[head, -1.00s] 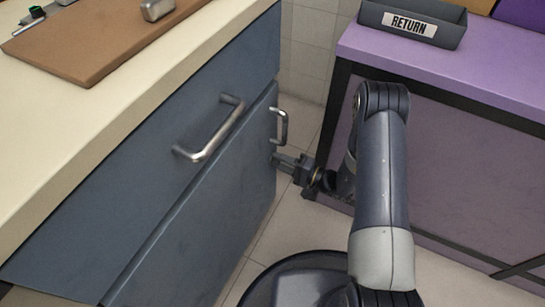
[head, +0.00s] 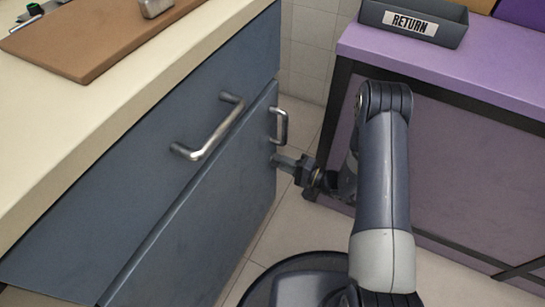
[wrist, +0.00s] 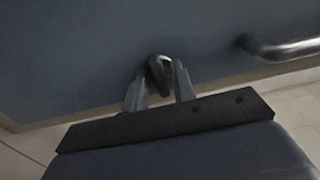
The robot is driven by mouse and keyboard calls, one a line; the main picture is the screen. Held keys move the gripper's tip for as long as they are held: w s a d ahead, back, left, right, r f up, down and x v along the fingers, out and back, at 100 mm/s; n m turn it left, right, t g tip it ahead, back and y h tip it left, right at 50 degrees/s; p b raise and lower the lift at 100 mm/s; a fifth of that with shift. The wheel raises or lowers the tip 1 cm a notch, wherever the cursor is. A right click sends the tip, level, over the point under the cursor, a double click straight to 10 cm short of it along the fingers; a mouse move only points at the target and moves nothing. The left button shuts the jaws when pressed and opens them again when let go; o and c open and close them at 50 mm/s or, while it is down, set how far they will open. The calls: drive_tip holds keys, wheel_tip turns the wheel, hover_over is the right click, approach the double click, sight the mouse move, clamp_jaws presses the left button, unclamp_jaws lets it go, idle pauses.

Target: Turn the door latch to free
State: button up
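The door latch (wrist: 158,72) is a small dark knob on the blue-grey door (wrist: 75,55) in the wrist view. It sits between my two gripper fingers, tilted a little in the picture. My gripper (wrist: 160,85) appears shut on it, a finger close against each side. In the head view my gripper (head: 284,162) reaches the door's (head: 205,235) right edge, just below the upright handle (head: 280,126). The latch itself is hidden there.
A bar handle (head: 212,130) sticks out from the drawer front left of the gripper. A purple table (head: 450,70) with a grey RETURN tray (head: 440,36) stands close on the right. Tiled floor (head: 275,235) shows in the narrow gap between.

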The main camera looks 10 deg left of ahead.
clamp_jaws()
drive_tip(key=shift+m, duration=1)
drive_tip(key=m, duration=0.5)
